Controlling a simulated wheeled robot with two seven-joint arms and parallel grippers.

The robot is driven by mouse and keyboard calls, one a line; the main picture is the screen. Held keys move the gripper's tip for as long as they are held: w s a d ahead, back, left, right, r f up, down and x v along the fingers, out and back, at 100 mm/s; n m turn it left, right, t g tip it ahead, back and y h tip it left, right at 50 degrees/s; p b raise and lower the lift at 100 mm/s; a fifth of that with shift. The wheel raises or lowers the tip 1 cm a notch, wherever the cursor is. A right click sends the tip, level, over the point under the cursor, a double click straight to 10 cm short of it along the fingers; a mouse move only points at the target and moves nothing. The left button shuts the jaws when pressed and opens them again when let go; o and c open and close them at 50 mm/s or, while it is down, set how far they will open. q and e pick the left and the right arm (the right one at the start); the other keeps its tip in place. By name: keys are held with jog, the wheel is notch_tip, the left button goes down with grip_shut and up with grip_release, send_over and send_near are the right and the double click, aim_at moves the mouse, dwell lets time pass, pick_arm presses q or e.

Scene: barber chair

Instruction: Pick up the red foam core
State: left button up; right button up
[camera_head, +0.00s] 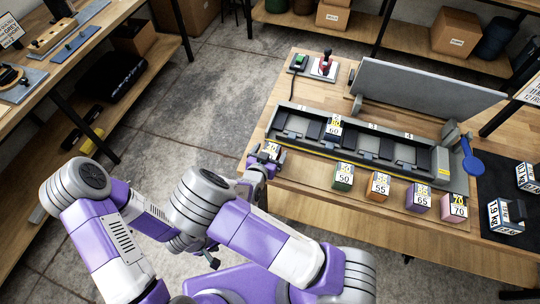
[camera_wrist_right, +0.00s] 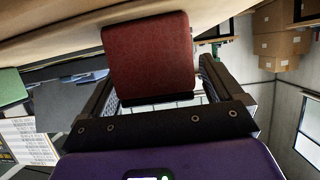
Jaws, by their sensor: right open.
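The red foam core (camera_wrist_right: 148,52) stands between the two spread fingers of my right gripper (camera_wrist_right: 158,78) in the right wrist view, with a visible gap to the right finger. In the head view my right gripper (camera_head: 261,163) is at the left end of the wooden table. It covers most of a block with a white label (camera_head: 271,149), which appears to be the same core; its red faces are hidden there. My left gripper (camera_head: 212,260) shows only as a small dark part low in the middle, mostly hidden by my arms.
Green (camera_head: 343,176), orange (camera_head: 378,186), purple (camera_head: 418,198) and pink (camera_head: 453,207) labelled blocks line the table's front. A grey slotted rack (camera_head: 350,143) lies behind them, with a block labelled 60 (camera_head: 333,127) at it.

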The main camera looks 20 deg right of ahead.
jog(key=shift+d, duration=0.1)
jog(key=c, duration=1.1)
